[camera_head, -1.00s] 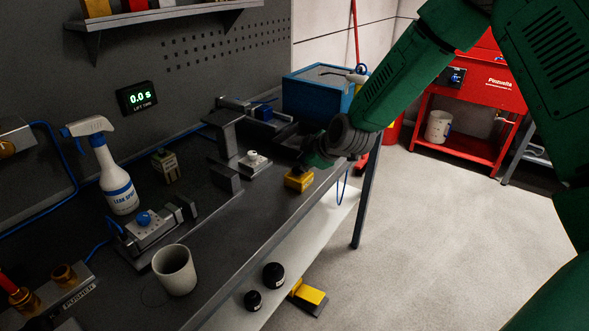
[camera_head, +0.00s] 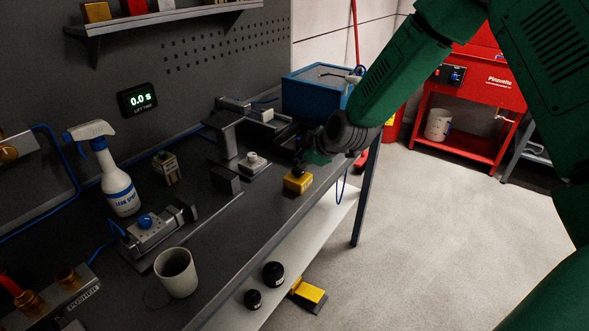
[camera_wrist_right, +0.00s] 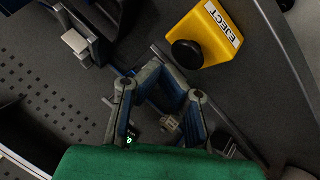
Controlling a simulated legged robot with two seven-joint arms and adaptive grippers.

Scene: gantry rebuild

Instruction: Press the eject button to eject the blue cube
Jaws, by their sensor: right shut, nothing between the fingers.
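The yellow eject box (camera_head: 298,182) sits near the bench's front edge with its black button (camera_head: 297,172) uncovered. In the right wrist view the box (camera_wrist_right: 215,45), labelled EJECT, and its round button (camera_wrist_right: 187,54) show at the upper right, apart from my fingers. My right gripper (camera_wrist_right: 158,68) is shut and empty. In the head view the right gripper (camera_head: 305,155) is dark and partly lost against the bench, just behind the box. The silver fixture (camera_head: 264,114) behind shows no blue cube on it. I cannot make out the cube in either view. My left gripper is out of view.
A blue bin (camera_head: 312,95) stands at the bench's far end. A grey post (camera_head: 226,135) and a small block with a pale knob (camera_head: 253,162) stand left of the box. A spray bottle (camera_head: 119,185) and white cup (camera_head: 176,272) are nearer. Open floor lies right.

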